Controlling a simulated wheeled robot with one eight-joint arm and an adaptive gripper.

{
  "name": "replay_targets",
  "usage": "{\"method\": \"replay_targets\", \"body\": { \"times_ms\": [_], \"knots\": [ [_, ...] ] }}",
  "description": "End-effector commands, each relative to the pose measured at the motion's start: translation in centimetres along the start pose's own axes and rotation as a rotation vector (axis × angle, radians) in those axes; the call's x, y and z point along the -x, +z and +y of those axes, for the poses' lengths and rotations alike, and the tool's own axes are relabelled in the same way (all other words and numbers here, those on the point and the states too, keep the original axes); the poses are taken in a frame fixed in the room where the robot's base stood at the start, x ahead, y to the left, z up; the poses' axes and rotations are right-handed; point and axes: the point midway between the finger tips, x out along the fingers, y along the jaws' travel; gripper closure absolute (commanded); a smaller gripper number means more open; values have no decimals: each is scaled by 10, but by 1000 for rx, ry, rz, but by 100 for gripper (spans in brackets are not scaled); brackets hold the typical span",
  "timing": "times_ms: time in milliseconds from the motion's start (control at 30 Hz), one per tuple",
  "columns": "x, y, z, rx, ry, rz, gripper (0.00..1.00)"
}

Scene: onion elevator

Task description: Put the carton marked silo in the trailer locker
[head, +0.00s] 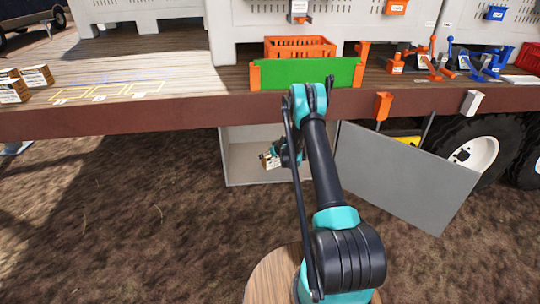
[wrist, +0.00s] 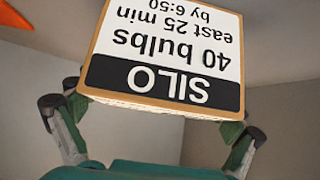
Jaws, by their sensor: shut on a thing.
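The carton marked silo (wrist: 165,58) fills the upper middle of the wrist view, its label upside down. The label reads SILO, 40 bulbs, east 25 min, by 6:50. My gripper (wrist: 152,125) is shut on it, a finger at each side. In the head view the carton (head: 268,159) shows small at the end of my arm, in front of the trailer locker's opening. The trailer locker (head: 240,174) is a pale box under the trailer deck, with its grey door (head: 408,178) swung open to the right. I cannot tell whether the carton touches the locker floor.
The trailer deck edge (head: 130,117) runs above the locker. Cartons (head: 37,77) stand at the deck's left. An orange crate (head: 300,47) sits behind a green panel (head: 310,74). A wheel (head: 475,152) is behind the door. The ground at left is clear.

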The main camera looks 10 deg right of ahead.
Motion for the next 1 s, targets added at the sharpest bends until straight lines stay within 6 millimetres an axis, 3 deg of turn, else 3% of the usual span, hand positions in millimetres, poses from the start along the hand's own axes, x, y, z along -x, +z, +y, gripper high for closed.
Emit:
{"method": "replay_targets", "body": {
  "times_ms": [133, 167, 200, 667, 1000],
  "knots": [
    [-2, 2, 0, 0, 0, 0, 60],
    [-2, 2, 0, 0, 0, 1, 2],
    [-2, 2, 0, 0, 0, 0, 0],
    [7, 2, 0, -1, 0, 0, 0],
    [68, 2, 0, -1, 1, 0, 0]
  ]
}}
